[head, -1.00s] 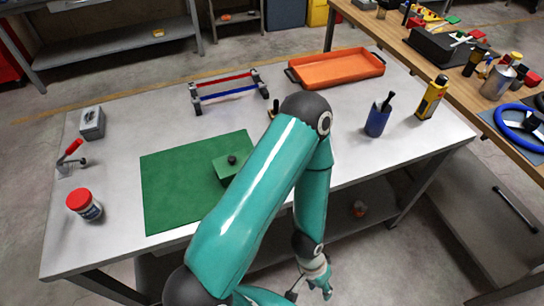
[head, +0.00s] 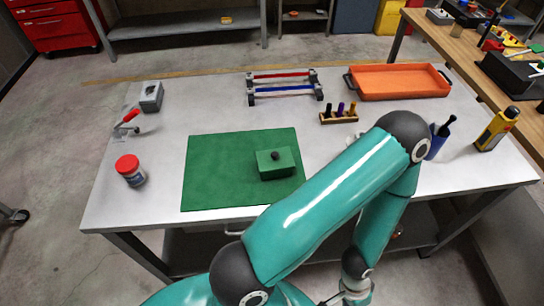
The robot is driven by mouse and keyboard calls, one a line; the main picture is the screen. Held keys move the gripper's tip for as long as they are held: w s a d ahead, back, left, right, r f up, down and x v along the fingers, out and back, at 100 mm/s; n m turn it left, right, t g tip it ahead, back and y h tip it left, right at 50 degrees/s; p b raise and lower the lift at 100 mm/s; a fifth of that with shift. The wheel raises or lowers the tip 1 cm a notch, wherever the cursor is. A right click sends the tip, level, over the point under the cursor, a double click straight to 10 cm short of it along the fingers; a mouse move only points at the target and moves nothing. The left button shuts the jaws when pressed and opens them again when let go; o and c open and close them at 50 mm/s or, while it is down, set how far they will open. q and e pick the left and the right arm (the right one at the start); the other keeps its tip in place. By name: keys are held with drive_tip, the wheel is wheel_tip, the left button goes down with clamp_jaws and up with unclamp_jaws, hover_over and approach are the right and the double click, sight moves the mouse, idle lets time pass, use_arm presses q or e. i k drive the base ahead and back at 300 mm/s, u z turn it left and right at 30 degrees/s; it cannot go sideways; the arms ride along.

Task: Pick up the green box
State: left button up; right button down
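The green box (head: 276,162) is a small block with a dark round knob on its top. It sits upright on the right part of the green mat (head: 215,165), on the grey table. One teal arm of mine, which I take to be the left, rises from the bottom and bends down at the right. It passes in front of the table's near edge. The end with my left gripper (head: 343,298) is low at the bottom edge, below the table top and apart from the box. It is small and partly cut off, so its opening cannot be told. My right gripper is not in view.
A red-lidded jar (head: 131,171), a red-handled clamp (head: 126,124) and a grey block (head: 151,97) stand at left. Behind are a red-and-blue rod rack (head: 284,88), a tool holder (head: 339,117) and an orange tray (head: 400,82). A blue cup (head: 436,145) and yellow bottle (head: 497,130) stand at right.

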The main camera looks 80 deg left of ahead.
sight(289, 172)
drive_tip(key=k, duration=1.05)
drive_tip(key=u, duration=0.45)
drive_tip(key=i, duration=0.4)
drive_tip(key=u, duration=0.2)
